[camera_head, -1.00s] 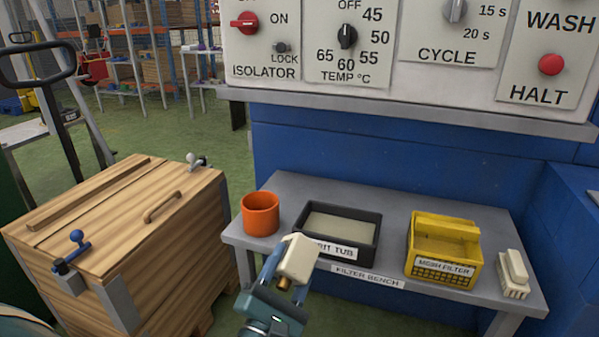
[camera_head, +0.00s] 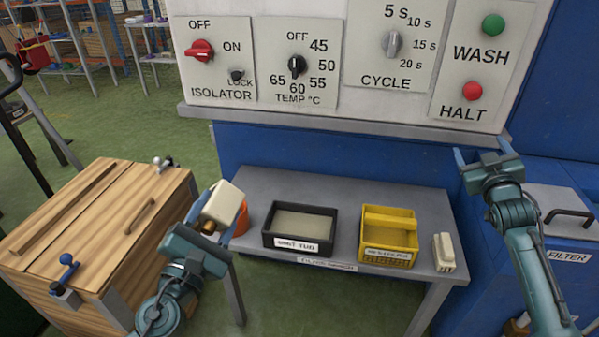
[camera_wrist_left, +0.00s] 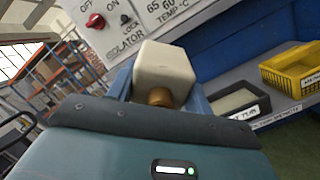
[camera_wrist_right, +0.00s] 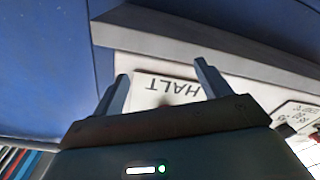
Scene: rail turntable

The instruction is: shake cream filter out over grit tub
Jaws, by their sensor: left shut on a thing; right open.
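My left gripper (camera_head: 212,212) is shut on the cream filter (camera_head: 224,202), a pale block with a brass-coloured neck at its lower end. It holds the filter tilted in the air, left of the grit tub and partly in front of the orange cup. The left wrist view also shows the filter (camera_wrist_left: 163,70) between the fingers. The grit tub (camera_head: 269,240) is a black open tray with a greyish-beige fill, on the left part of the filter bench (camera_head: 350,187). My right gripper (camera_head: 484,155) is open and empty by the panel's lower right edge; its spread fingers show in the right wrist view (camera_wrist_right: 163,92).
A yellow mesh basket (camera_head: 388,257) and another cream piece (camera_head: 444,252) stand right of the tub. The orange cup (camera_head: 241,222) is partly hidden. A wooden crate (camera_head: 95,235) stands at left. The control panel (camera_head: 340,60) overhangs the bench.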

